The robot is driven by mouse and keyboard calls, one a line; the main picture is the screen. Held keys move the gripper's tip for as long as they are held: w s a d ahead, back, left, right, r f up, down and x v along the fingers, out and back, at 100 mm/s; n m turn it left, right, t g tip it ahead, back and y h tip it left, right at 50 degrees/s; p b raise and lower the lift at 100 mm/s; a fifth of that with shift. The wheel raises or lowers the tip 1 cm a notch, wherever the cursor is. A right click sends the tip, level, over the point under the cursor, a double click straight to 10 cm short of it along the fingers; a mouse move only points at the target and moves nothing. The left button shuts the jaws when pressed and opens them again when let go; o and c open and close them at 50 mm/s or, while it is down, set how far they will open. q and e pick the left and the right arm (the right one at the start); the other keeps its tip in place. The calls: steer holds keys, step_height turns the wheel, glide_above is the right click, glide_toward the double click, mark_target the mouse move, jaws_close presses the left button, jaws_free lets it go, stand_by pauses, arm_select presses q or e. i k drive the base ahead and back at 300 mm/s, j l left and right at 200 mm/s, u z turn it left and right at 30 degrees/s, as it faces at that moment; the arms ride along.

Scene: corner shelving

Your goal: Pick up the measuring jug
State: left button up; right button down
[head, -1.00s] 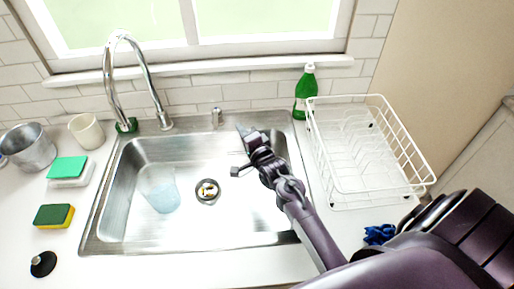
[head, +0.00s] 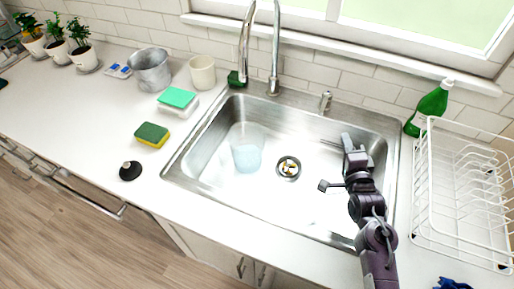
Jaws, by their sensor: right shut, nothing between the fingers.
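A clear, pale blue-tinted vessel (head: 246,150), which looks like the measuring jug, stands in the left half of the steel sink (head: 205,182). Its rim and walls are faint against the metal. My right gripper (head: 347,143) shows over the right part of the sink, to the right of the drain and well apart from the jug. It is shut and empty. My left gripper is out of view.
A tall chrome faucet (head: 276,50) rises behind the sink. A white dish rack (head: 424,190) and a green bottle (head: 431,108) are at the right. A metal pot (head: 150,70), a cream cup (head: 202,72) and sponges (head: 152,134) line the left counter.

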mark_target(243, 151)
steer(key=k+j, duration=0.1)
steer(key=k, duration=1.4)
